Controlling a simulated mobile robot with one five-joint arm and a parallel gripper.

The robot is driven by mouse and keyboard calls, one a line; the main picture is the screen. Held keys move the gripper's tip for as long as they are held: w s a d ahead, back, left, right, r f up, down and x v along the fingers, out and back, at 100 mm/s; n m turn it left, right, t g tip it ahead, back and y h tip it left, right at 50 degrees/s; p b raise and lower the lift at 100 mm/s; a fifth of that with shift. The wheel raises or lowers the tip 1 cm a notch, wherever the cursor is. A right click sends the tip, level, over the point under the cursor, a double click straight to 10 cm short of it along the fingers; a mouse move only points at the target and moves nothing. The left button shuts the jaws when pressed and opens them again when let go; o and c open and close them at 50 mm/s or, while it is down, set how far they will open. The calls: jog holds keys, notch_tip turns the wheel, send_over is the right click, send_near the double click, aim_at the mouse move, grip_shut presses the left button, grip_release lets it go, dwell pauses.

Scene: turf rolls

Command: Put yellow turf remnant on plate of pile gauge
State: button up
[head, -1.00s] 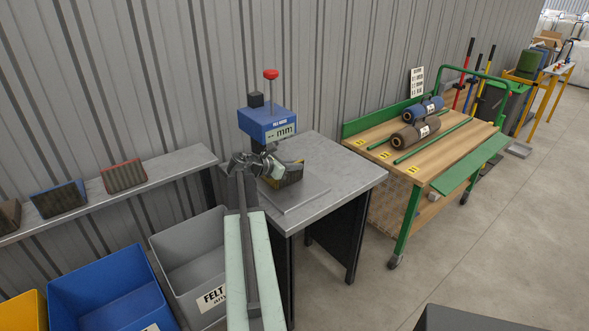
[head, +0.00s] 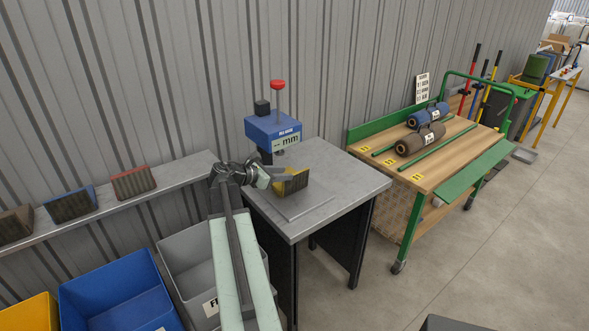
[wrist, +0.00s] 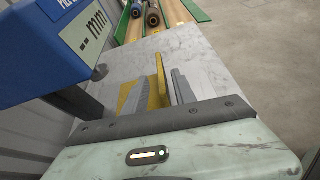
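The yellow turf remnant (head: 294,184), a dark-piled piece with yellow edges, stands upright on the flat grey plate (head: 309,205) of the pile gauge (head: 273,131). My gripper (head: 272,181) is at its left side, close to it. In the wrist view the fingers (wrist: 163,76) stand apart, with the remnant's yellow edge (wrist: 160,78) between them and a gap beside the right finger. The fingers hide part of the remnant. The gauge's blue head with the "mm" display also shows at upper left in the wrist view (wrist: 85,30).
The gauge stands on a grey table (head: 350,183). A shelf (head: 110,205) at left holds several other remnants. Grey (head: 180,255) and blue (head: 115,290) bins stand below it. A wooden trolley (head: 440,160) with rolls is at right. Open floor lies in front right.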

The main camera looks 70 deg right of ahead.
jog(key=v, duration=0.3)
jog(key=shift+p, duration=0.3)
jog(key=w+a+f+m+t+y, duration=0.2)
jog(key=w+a+f, duration=0.2)
jog(key=w+a, duration=0.5)
jog(key=w+a+f+m+t+y, duration=0.1)
jog(key=w+a+f+m+t, duration=0.15)
jog(key=w+a, duration=0.65)
jog(key=w+a+f+m+t+y, duration=0.2)
jog(key=w+a+f, duration=0.25)
jog(key=a, duration=0.95)
jog(key=w+a+f+m+y, duration=0.1)
jog(key=a+f+m+y, duration=0.1)
jog(key=a, duration=1.4)
jog(key=w+a+f+m+y, duration=0.1)
jog(key=a+y, duration=0.3)
jog(key=a, duration=1.3)
jog(key=shift+f+m+y, duration=0.3)
jog(key=shift+f+m, duration=0.05)
jog(key=shift+m, duration=0.3)
